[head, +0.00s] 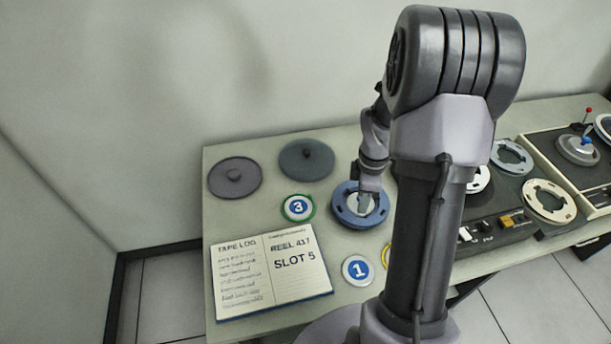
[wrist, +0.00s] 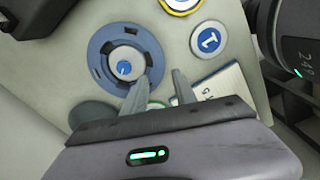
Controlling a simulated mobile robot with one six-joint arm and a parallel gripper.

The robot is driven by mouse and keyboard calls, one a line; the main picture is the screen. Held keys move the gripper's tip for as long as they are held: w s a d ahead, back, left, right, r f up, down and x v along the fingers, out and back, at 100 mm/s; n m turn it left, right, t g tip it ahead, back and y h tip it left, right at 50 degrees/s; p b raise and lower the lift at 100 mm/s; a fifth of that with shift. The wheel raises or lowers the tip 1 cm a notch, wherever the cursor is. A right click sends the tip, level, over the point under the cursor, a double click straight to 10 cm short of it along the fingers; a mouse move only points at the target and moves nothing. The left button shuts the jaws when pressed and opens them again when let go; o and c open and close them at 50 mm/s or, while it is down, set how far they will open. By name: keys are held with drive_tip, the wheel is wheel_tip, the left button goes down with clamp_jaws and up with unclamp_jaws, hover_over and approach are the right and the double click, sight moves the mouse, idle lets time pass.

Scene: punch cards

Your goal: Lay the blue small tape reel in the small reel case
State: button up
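The blue tape reel (head: 345,216), a ring with dark slots and a pale hub, lies flat on the table; it also shows in the wrist view (wrist: 103,82), with a blue centre label. I cannot tell which is the small reel case.
A green-rimmed badge "3" (head: 298,208), a badge "1" (head: 357,270) and a yellow-rimmed badge (wrist: 180,4) lie nearby. An open tape log (head: 270,271) is at the front left. A tape deck with reels (head: 548,200) stands right. My arm hides part of the table.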

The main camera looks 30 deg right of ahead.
sight(361, 221)
drive_tip(key=f+b, duration=0.2)
drive_tip(key=f, duration=0.1)
drive_tip(key=d+f+b, duration=0.1)
drive_tip(key=f+b, duration=0.4)
drive_tip(key=f, duration=0.2)
drive_tip(key=shift+s+d, duration=0.15)
drive_tip(key=shift+s, duration=0.1)
drive_tip(key=shift+r, duration=0.15)
clamp_jaws()
drive_tip(key=shift+r, duration=0.1)
idle(0.9)
wheel_tip(361, 221, up, 6)
drive_tip(key=p, duration=0.5)
